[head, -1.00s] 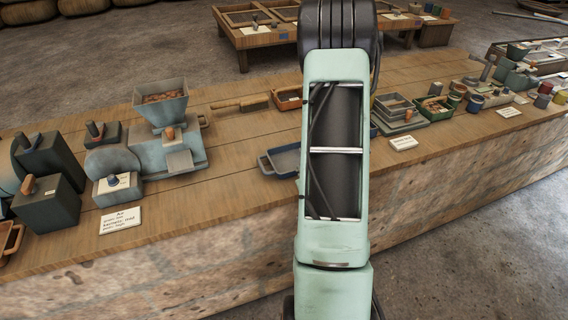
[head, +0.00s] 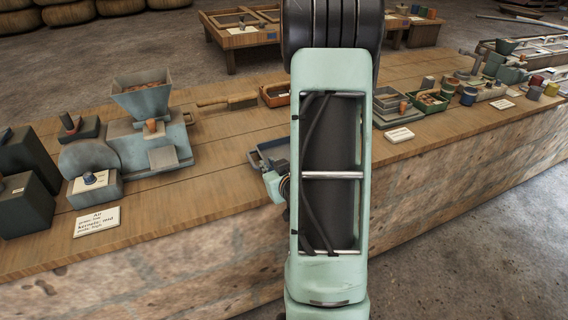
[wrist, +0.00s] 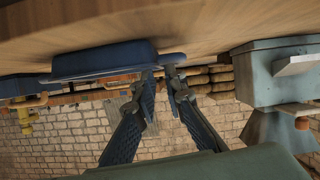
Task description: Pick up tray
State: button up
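The blue tray (head: 268,153) lies on the wooden bench, left of my arm, which hides its right part. In the wrist view the tray (wrist: 105,61) is dark blue, with a narrow lip at its right end. My gripper (wrist: 162,76) is below this end in the picture, its two fingers pointing at it. The fingertips stand a little apart, close to the lip; contact cannot be made out. The gripper looks open with a narrow gap, and no held object shows. In the head view my arm hides the fingers.
A grey-blue hopper machine (head: 143,110) stands left of the tray, also in the wrist view at right (wrist: 275,75). A brush (head: 228,102) and an orange-rimmed tray (head: 275,95) lie behind. A label card (head: 399,135) and stacked trays (head: 388,103) are right of my arm.

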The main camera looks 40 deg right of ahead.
aim_at(262, 156)
jog(key=x, duration=0.8)
jog(key=shift+w+d+r, duration=0.1)
jog(key=shift+d+r, duration=0.05)
jog(key=shift+r, duration=0.05)
jog(key=shift+c, duration=0.4)
grip_shut()
jog(key=shift+r, duration=0.15)
